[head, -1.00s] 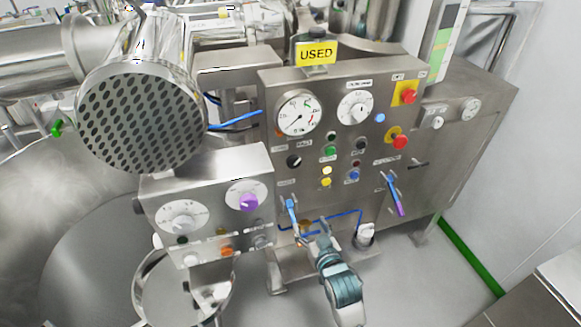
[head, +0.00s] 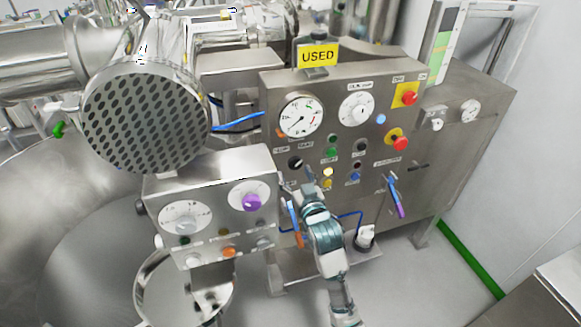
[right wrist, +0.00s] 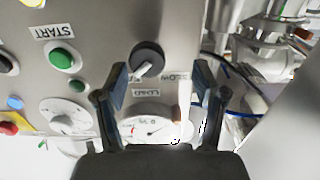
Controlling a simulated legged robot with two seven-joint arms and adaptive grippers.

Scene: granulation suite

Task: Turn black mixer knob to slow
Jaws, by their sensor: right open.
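The black mixer knob (head: 295,162) sits on the steel control panel (head: 385,95), below the large gauge. In the right wrist view the same black knob (right wrist: 147,60) is round with a pale grip bar slanting across it. A SLOW label lies to its right in that view and another label below it. My right gripper (head: 306,180) is in front of the panel, just below the knob. In the right wrist view my right gripper (right wrist: 162,80) is open, with its fingers spread and nothing between them. The knob lies beyond the fingertips, apparently untouched. My left gripper is not in view.
A green START button (right wrist: 62,57) is beside the knob. Red buttons (head: 400,142) are farther right. A smaller box with a purple knob (head: 251,202) stands at left. A blue-purple lever (head: 396,195) is at lower right of the panel.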

